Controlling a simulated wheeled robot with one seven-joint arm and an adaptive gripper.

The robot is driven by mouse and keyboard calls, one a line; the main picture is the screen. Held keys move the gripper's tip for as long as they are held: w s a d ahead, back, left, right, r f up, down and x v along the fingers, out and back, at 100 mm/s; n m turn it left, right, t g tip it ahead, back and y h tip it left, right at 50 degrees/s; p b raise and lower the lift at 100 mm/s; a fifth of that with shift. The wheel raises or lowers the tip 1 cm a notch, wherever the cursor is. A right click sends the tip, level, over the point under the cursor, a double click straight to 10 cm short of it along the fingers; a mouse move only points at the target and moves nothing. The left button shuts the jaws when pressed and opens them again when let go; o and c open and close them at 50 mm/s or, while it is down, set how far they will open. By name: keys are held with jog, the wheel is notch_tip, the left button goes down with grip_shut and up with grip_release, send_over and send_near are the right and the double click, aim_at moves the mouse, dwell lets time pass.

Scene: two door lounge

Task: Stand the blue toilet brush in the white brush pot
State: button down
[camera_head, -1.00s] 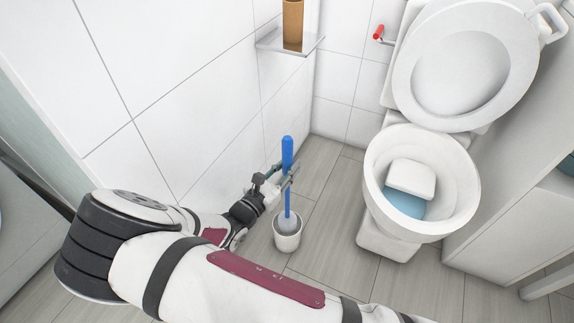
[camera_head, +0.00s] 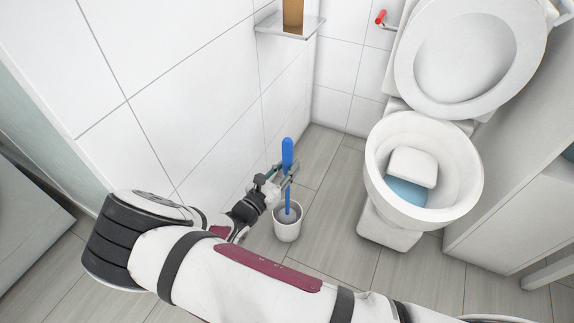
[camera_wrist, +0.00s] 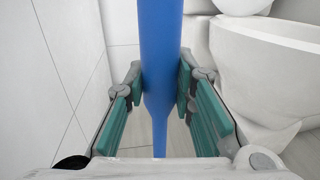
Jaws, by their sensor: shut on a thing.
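The blue toilet brush (camera_head: 288,153) stands upright, its handle on top. My gripper (camera_head: 283,179) is shut on the lower part of the handle; in the wrist view the green finger pads (camera_wrist: 163,92) press the brush handle (camera_wrist: 160,45) from both sides. The white brush pot (camera_head: 287,230) stands on the floor under the gripper. The grey-white brush head (camera_head: 287,215) shows inside the pot's rim. Whether it rests on the pot's bottom is hidden.
The toilet (camera_head: 420,175) stands right of the pot with its lid up. A tiled wall (camera_head: 170,80) is close on the left, with a small shelf (camera_head: 290,27) above. Grey floor (camera_head: 340,200) is free between pot and toilet.

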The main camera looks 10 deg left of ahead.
jog(key=c, duration=1.3)
grip_release()
jog(key=v, duration=1.2)
